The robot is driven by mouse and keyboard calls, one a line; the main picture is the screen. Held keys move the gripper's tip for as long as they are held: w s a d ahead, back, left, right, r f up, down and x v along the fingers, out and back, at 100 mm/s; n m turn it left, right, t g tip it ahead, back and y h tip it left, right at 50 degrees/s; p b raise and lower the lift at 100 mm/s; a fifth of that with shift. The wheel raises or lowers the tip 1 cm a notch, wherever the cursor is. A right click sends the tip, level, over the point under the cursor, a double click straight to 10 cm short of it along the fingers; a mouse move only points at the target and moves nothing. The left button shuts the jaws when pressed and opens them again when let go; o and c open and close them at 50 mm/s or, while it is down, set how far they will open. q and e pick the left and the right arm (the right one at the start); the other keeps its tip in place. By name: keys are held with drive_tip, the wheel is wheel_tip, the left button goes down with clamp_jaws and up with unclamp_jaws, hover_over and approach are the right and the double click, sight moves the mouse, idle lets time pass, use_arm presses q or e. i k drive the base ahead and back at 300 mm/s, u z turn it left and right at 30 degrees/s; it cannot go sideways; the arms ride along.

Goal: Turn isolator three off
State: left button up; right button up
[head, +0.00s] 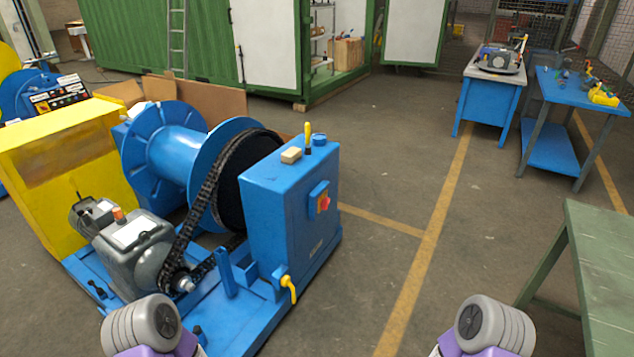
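A small blue switch box with a red and yellow rotary switch (323,203) is on the right face of the blue cabinet (290,210) beside the winch. A control panel (58,93) with several small switches or buttons stands behind the yellow housing (70,140) at the far left. No label reading three is legible, so I cannot tell which switch is isolator three, nor its setting. Parts of my two arms show at the bottom edge, far from both switch places. Neither gripper's fingers are in view.
The blue winch drum (180,140), chain (205,200) and grey motor (135,245) fill the left. A yellow-handled lever (289,288) sticks out low by the cabinet. A green table (600,240) stands at right, blue benches (487,95) behind. The middle floor is clear.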

sight(325, 203)
drive_tip(key=z, duration=0.55)
drive_tip(key=i, duration=1.75)
drive_tip(key=u, duration=0.85)
drive_tip(key=i, duration=0.7)
drive_tip(key=u, duration=0.45)
